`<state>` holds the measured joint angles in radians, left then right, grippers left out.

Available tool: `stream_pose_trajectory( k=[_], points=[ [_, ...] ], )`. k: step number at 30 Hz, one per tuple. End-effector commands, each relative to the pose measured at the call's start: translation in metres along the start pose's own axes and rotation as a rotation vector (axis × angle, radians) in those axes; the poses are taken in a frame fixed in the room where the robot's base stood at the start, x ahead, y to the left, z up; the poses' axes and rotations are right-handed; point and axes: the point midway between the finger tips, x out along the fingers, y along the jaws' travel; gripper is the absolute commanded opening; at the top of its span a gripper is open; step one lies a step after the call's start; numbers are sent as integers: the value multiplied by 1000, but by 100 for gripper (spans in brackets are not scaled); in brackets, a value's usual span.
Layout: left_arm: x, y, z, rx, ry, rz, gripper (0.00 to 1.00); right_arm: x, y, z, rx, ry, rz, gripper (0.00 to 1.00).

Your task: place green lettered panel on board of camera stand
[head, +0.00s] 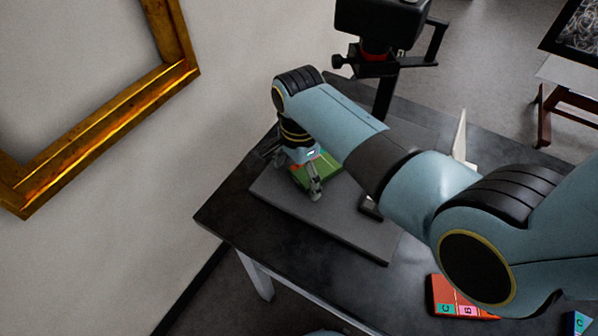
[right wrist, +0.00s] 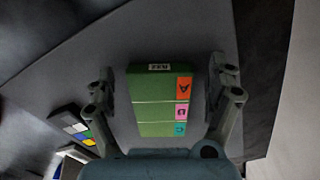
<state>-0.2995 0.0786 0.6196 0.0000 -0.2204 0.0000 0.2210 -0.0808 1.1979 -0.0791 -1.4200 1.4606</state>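The green lettered panel (right wrist: 152,96) lies flat on the grey board (head: 358,232) of the camera stand (head: 383,95). It has orange, pink and teal letter squares along one side and a small white label. In the head view the panel (head: 325,172) is partly hidden by my right gripper (head: 298,176), which points down over it. In the right wrist view the fingers of my right gripper (right wrist: 162,78) stand on either side of the panel, with a gap at each side. The left gripper is not in view.
The dark table (head: 236,212) carries the board. An orange lettered panel (head: 456,296) and a blue one (head: 577,322) lie at the front right. A colour chart (right wrist: 76,130) is near the board. A gilt frame (head: 110,108) hangs on the left wall.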

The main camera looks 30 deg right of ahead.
Motion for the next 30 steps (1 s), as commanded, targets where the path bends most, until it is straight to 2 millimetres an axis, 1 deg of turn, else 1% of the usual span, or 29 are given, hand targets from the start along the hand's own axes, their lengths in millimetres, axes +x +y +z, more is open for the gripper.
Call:
stream_pose_trajectory(
  k=[6, 10, 14, 18, 21, 25, 30],
  points=[
    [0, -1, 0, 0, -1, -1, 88, -1, 0, 0, 0, 0, 0, 88],
    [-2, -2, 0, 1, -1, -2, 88, -11, -1, 0, 0, 0, -3, 88],
    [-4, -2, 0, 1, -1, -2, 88, -35, -1, 0, 1, 1, -4, 88],
    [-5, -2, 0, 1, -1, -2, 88, -68, -1, 0, 1, 1, -5, 88],
    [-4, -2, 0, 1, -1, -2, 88, -89, -1, 0, 0, 1, -5, 88],
    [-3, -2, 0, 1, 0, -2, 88, -109, -1, 0, 0, 0, -3, 88],
    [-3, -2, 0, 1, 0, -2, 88, -121, 0, 0, 0, 0, 0, 88]
  ],
)
